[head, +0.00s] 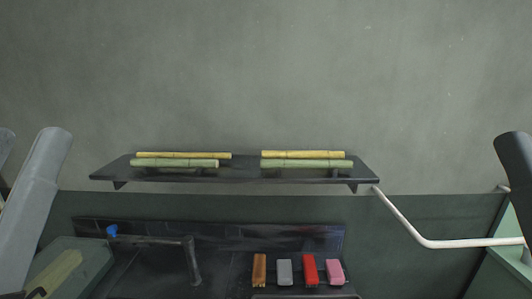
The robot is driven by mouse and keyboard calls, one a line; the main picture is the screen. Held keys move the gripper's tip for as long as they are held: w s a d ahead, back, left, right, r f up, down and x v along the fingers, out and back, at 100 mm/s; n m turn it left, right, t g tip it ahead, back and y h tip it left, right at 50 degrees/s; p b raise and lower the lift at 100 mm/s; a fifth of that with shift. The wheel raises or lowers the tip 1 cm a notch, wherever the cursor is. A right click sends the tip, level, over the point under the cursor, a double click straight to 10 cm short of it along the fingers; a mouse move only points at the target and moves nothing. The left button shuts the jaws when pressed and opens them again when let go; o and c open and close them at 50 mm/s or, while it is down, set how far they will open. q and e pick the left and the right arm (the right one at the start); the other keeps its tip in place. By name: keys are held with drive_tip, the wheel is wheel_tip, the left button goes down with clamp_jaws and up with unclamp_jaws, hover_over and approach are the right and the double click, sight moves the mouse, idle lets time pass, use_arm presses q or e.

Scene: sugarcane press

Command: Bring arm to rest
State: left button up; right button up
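Neither gripper shows in the head view. A grey link of my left arm stands at the left edge and leans to the right at its top. A dark link of my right arm shows at the right edge. Both arms run out of the picture at the sides and bottom, so where their grippers are and what they hold is hidden.
A dark wall shelf (240,174) holds yellow canes (300,154) and green canes (175,163). Below are orange (259,269), grey (284,272), red (310,270) and pink (335,271) blocks. A white bent rod (455,243) juts at right; a dark pipe (192,262) stands left.

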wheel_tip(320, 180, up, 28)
drive_tip(key=p, duration=2.3)
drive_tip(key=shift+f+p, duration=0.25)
drive_tip(key=shift+p, duration=0.15)
